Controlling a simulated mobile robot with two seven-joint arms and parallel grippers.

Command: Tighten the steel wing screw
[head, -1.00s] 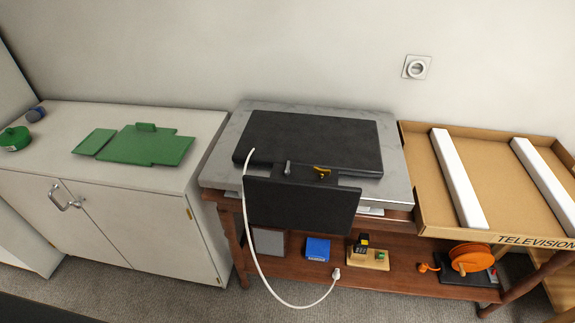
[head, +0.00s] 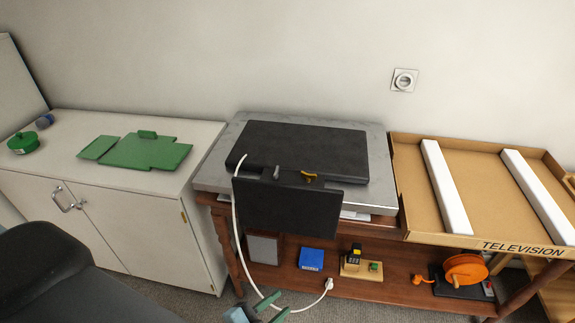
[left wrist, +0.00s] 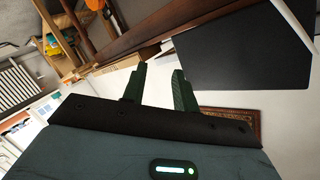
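The steel wing screw (head: 276,172) is a small grey upright piece at the back edge of the black panel. A brass-coloured wing screw (head: 309,175) sits to its right. Both are at the joint between the flat black television (head: 305,145) and the hanging black panel (head: 285,208). My left gripper (head: 272,307) is at the bottom of the head view, low in front of the bench and well below the screws. In the left wrist view its two dark green fingers (left wrist: 160,69) are apart with nothing between them. The panel (left wrist: 245,50) shows beyond them. My right gripper is out of view.
A white cable (head: 240,225) hangs beside the panel near my left gripper. The lower shelf (head: 400,291) holds a blue box (head: 311,259) and an orange reel (head: 465,268). A cardboard box (head: 490,180) stands right; a white cabinet (head: 110,235) stands left.

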